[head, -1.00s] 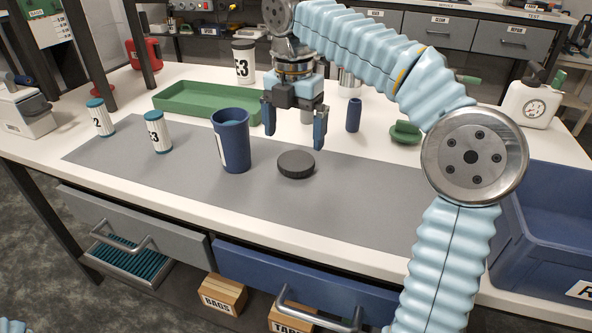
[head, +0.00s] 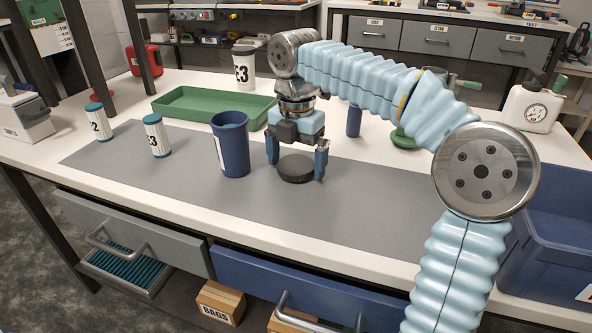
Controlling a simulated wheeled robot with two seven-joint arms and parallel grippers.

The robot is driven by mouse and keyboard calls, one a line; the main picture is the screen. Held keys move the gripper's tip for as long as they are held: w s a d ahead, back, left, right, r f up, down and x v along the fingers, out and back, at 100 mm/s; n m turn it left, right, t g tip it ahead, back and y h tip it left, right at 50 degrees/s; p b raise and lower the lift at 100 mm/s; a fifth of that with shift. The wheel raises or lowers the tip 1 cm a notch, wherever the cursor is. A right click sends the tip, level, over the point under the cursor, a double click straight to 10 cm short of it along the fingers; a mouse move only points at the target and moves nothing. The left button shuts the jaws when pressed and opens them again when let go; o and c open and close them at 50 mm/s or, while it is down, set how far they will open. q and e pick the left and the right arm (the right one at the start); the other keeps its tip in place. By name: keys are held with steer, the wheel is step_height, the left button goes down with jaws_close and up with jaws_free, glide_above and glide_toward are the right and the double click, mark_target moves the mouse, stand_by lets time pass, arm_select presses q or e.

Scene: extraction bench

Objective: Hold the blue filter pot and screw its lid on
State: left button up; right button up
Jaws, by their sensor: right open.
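The blue filter pot (head: 233,150) stands upright on the grey mat, with no lid on it and something lighter blue showing inside its mouth. The dark round lid (head: 295,169) lies flat on the mat to the right of the pot. My right gripper (head: 297,170) points down over the lid, open, with one blue finger on each side of it. I cannot tell whether the fingers touch the lid's rim. My left gripper is not in view.
Two white cartridges with teal caps (head: 157,137) stand left of the pot. A green tray (head: 205,104) lies behind it. A dark blue cylinder (head: 354,121) and a green object (head: 404,138) stand behind right. The grey mat (head: 370,205) is clear at right.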

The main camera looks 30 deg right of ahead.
mark_target(293, 166)
steer(key=shift+c, duration=0.2)
steer(key=c, duration=1)
steer(key=shift+r, duration=0.1)
steer(key=r, duration=0.2)
steer(key=r+p, duration=0.1)
steer(key=r, duration=0.1)
steer(key=shift+s+a+r, duration=0.1)
steer(key=shift+a, duration=0.3)
steer(key=s+a+r+p, duration=0.2)
steer(key=s+a+r, duration=0.3)
steer(key=a+r, duration=0.3)
steer(key=a, duration=0.4)
steer(key=shift+a+r, duration=0.15)
steer(key=shift+r, duration=0.2)
